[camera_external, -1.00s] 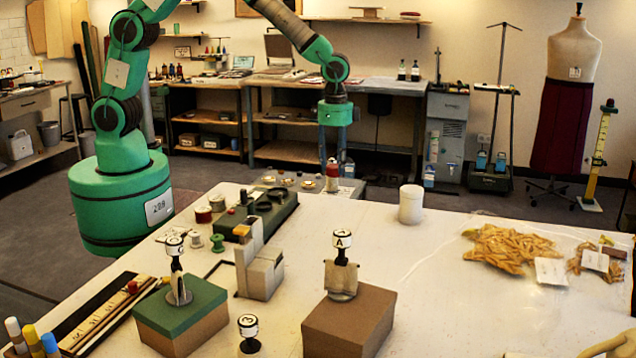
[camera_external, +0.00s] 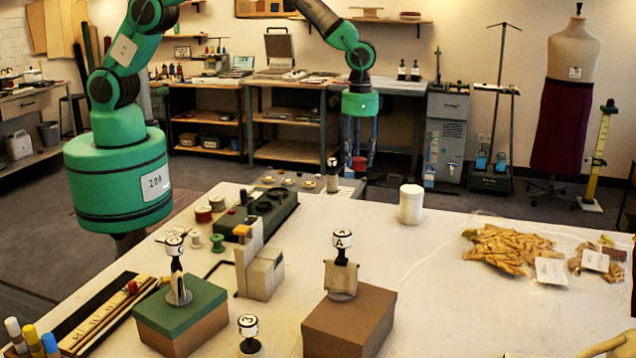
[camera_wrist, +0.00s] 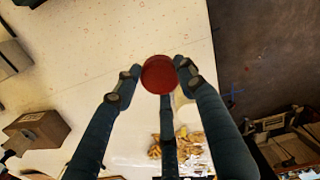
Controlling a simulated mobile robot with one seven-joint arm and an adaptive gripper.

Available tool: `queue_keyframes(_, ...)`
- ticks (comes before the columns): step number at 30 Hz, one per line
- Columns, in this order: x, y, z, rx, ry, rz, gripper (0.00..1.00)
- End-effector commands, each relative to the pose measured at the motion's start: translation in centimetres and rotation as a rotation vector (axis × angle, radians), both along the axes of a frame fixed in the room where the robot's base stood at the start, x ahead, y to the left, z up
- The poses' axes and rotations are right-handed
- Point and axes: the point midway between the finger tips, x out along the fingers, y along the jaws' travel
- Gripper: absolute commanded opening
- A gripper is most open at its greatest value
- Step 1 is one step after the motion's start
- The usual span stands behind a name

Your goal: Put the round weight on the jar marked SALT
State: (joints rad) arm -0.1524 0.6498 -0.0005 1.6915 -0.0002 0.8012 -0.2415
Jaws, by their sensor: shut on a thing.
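My gripper (camera_external: 360,168) hangs pointing down beyond the far edge of the table, left of the white jar. Its fingers are shut on a round red weight (camera_wrist: 159,75), which shows between the fingertips in the wrist view. In the external view the weight (camera_external: 360,164) is a small red patch at the fingertips. A white lidded jar (camera_external: 411,205) stands upright near the table's far edge, apart from my gripper. No lettering can be read on it, so I cannot tell whether it is marked SALT.
The white table (camera_external: 430,280) is clear around the jar. A small capped stand (camera_external: 332,178) is at the far edge. Yellowish pieces (camera_external: 505,245) lie right.

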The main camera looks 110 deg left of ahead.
Motion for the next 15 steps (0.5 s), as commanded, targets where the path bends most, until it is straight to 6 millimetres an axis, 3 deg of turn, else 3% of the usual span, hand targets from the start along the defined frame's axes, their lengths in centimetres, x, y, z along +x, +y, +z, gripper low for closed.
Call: queue_keyframes(15, 0.97, 0.16, -0.03, 0.001, -0.002, 0.000, 0.03)
